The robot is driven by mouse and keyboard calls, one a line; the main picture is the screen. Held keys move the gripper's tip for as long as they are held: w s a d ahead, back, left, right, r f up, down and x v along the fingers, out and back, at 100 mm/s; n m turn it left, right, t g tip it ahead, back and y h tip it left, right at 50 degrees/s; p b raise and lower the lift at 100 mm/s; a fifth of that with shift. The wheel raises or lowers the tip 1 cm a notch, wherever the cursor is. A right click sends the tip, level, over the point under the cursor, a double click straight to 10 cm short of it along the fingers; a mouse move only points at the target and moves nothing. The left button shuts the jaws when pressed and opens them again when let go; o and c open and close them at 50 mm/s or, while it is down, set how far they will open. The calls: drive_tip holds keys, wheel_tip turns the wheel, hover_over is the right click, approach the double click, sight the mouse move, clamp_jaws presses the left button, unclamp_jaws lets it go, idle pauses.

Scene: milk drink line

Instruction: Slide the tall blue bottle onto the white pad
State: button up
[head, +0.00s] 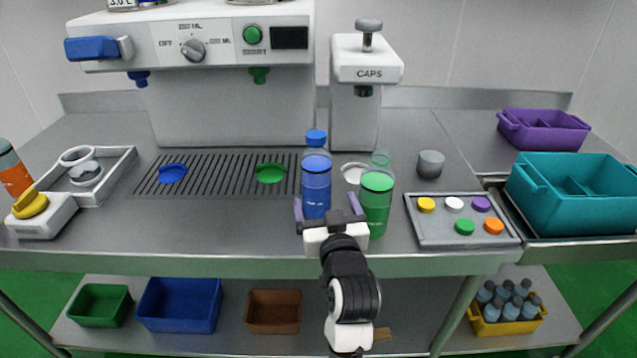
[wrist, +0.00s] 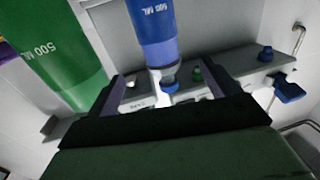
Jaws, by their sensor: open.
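The tall blue bottle (head: 316,190) stands upright on the steel counter, with a blue cap. The white pad (head: 352,173) lies behind and right of it, under the caps machine, partly hidden by the green bottle (head: 376,208). My gripper (head: 327,206) is open and low at the front of the blue bottle, one finger to each side. In the wrist view, the blue bottle (wrist: 155,25) shows upside down between the fingers (wrist: 163,88), apart from both. I cannot tell how deep it sits between them. The green bottle (wrist: 55,60) shows at the left there.
The green bottle stands close to the right finger. A grey cup (head: 430,164) and a tray of coloured caps (head: 440,236) are farther right. The caps machine (head: 366,75) overhangs the pad. A slotted drip grate (head: 215,184) lies left of the blue bottle.

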sight(319, 181)
drive_tip(key=w+p, duration=0.1)
drive_tip(key=w, duration=0.2)
drive_tip(key=w+a+p, duration=0.1)
drive_tip(key=w, duration=0.6)
drive_tip(key=shift+w+a+r+p, duration=0.1)
drive_tip(key=shift+a+r+p, duration=0.05)
drive_tip(key=shift+a+p, duration=0.25)
drive_tip(key=shift+w+a, duration=0.1)
drive_tip(key=shift+w, duration=0.6)
